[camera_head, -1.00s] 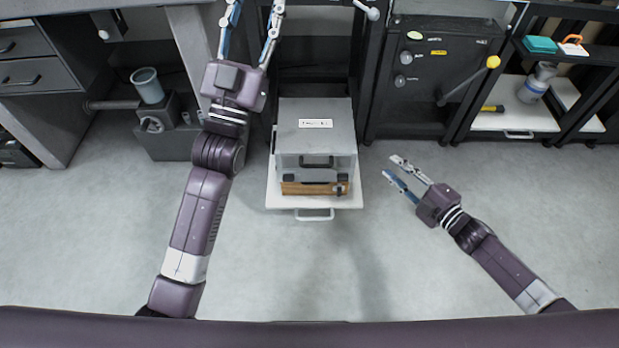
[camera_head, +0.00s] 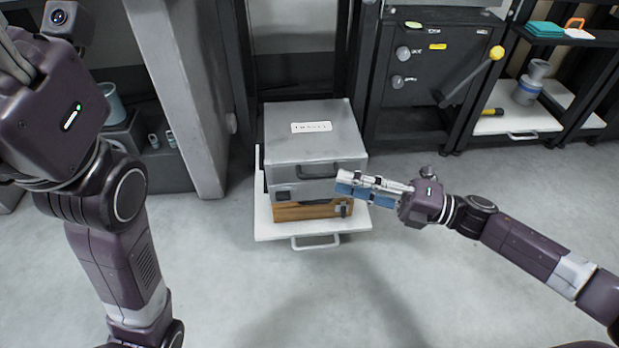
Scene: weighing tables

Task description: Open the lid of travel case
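The grey travel case (camera_head: 315,150) has a white label on top, and its lid looks closed. It rests on a brown wooden box (camera_head: 300,212) on a pulled-out white tray (camera_head: 265,230). My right gripper (camera_head: 342,185) points left, its fingertips at the front right of the case, overlapping its front edge in the picture. Whether they touch it cannot be told. Its fingers are seen edge-on, so their gap does not show. They hide the case's lower right front. My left gripper (camera_head: 18,55) is large at the upper left, its fingers partly cut off by the picture edge.
A grey post (camera_head: 172,90) stands left of the case. A dark cabinet with a yellow-knobbed lever (camera_head: 496,53) stands behind right. A shelf at the far right holds a teal box (camera_head: 545,29) and a grey canister (camera_head: 530,85). The floor in front is clear.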

